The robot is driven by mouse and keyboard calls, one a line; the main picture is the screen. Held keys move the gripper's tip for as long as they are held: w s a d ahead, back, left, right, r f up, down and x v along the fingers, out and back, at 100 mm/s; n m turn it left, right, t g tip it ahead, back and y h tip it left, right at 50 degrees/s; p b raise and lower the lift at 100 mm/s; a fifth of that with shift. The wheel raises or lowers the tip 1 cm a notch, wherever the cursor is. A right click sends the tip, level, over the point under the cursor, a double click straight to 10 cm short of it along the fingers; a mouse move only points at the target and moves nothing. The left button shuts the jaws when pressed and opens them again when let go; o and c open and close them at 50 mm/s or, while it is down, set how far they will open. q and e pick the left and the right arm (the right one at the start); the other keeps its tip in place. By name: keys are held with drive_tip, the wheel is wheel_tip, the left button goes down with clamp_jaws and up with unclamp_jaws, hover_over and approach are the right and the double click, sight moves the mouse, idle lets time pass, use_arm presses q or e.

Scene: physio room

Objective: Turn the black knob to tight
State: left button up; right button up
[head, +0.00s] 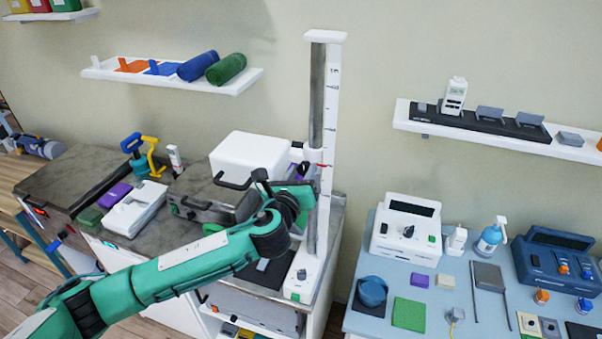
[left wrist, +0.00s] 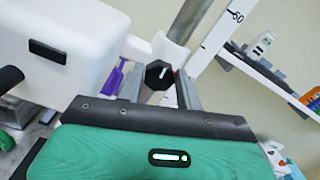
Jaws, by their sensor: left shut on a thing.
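The black knob (left wrist: 158,76) sits on a white collar (left wrist: 160,52) on the upright post, in the left wrist view. It is faceted and has a short white mark on its face. My left gripper (left wrist: 161,88) has one finger on each side of the knob and is shut on it. In the head view my left gripper (head: 298,176) is at the white column with the height scale (head: 327,120), beside the post. The knob is hard to make out there, mostly hidden by the gripper. Any tight or loose marking is not readable. My right gripper is not in view.
A white box (head: 250,158) stands on the dark counter (head: 70,172), close to my left gripper. A blue table (head: 450,315) on the right holds a white device (head: 405,229), a spray bottle (head: 490,238) and small items. Wall shelves hang above.

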use_arm(q)
drive_tip(key=shift+f+m, duration=0.15)
drive_tip(key=shift+m, duration=0.45)
drive_tip(key=o, duration=1)
drive_tip(key=shift+s+a+b, duration=0.15)
drive_tip(key=shift+s+b, duration=0.2)
drive_tip(key=shift+s, duration=0.1)
drive_tip(key=shift+b+v, duration=2.6)
drive_tip(key=shift+v, duration=3.85)
